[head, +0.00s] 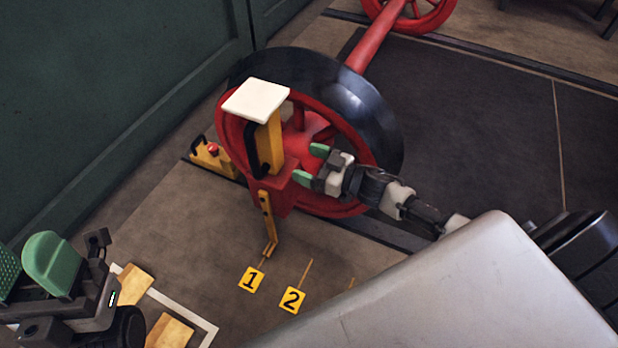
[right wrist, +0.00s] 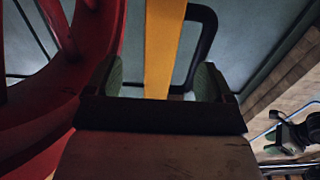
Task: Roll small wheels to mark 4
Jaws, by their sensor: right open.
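The wheelset's near wheel (head: 385,115), red-spoked with a dark tyre, stands on a dark rail. Its red axle (head: 375,40) runs to the far wheel (head: 425,15). In front of the near wheel is a yellow post (head: 268,145) with a black handle and white top plate; its lower pointer reaches down by mark 1 (head: 251,280). Mark 2 (head: 292,300) is to the right; mark 4 is not visible. My right gripper (head: 312,165) is open beside the post. The yellow post (right wrist: 163,50) shows between its fingers (right wrist: 160,82). My left gripper (head: 32,265) is open and empty at lower left.
A yellow block with a red knob (head: 213,152) sits by the rail, left of the wheel. Wooden wedges (head: 170,332) lie inside a white floor outline at lower left. A green wall (head: 110,90) stands on the left. Dark floor right of the wheel looks clear.

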